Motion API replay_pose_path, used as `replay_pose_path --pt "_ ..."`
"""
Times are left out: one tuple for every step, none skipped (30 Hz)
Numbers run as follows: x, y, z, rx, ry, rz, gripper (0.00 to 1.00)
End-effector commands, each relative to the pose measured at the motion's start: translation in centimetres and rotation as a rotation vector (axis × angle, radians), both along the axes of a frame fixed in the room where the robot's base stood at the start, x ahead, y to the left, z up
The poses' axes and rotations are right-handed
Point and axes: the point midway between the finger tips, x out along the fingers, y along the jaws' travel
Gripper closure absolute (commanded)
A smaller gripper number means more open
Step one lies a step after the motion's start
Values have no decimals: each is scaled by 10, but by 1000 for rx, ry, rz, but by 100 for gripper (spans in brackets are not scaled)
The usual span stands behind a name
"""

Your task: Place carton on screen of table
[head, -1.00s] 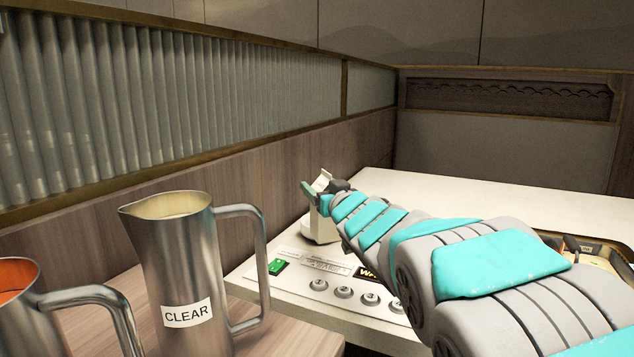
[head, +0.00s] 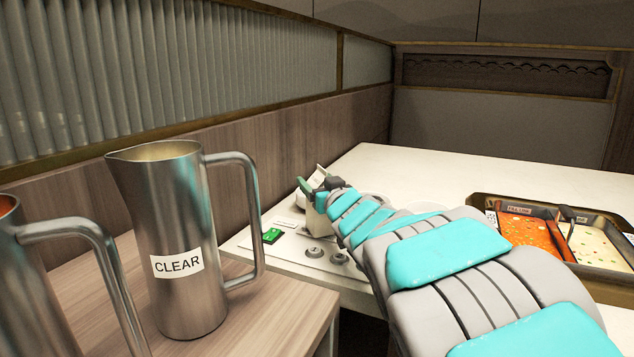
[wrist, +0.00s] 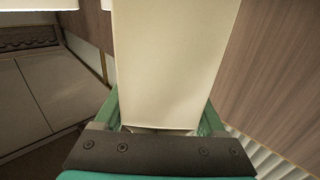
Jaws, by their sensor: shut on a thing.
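My gripper (head: 313,188) is shut on a cream carton (head: 319,174) above the far left part of the white table (head: 430,168). In the wrist view the carton (wrist: 175,65) stands between the green fingers of the gripper (wrist: 160,118) and fills the middle. In the head view the gripper and arm hide much of the carton, and I cannot tell whether its base touches the table. My arm covers the right part of that strip.
A steel pitcher labelled CLEAR (head: 175,230) stands on a wooden counter at the left, with another pitcher (head: 70,240) nearer. Knobs (head: 314,252) line the table's front. A tray of sauces (head: 480,203) sits at the right. A ribbed partition (head: 200,80) runs behind.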

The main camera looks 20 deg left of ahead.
Motion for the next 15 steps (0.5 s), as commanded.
replay_pose_path --pt "0 0 2 2 -2 1 100" --pt "0 0 2 2 -2 1 100" --pt "0 0 2 2 -2 1 100" --pt "0 0 2 2 -2 1 100" --pt "0 0 2 2 -2 1 100" --pt "0 0 1 2 -2 1 100" --pt "0 0 1 2 -2 1 100" --pt "0 0 1 1 -2 1 100" --pt "0 0 0 2 -2 1 100" --pt "0 0 0 1 -2 1 100" --pt "0 0 -1 1 -2 1 100" --pt "0 0 -1 1 -2 1 100" --pt "0 0 -2 2 -2 1 100" --pt "0 0 -2 1 -2 1 100" --pt "0 0 -3 1 -2 1 100"
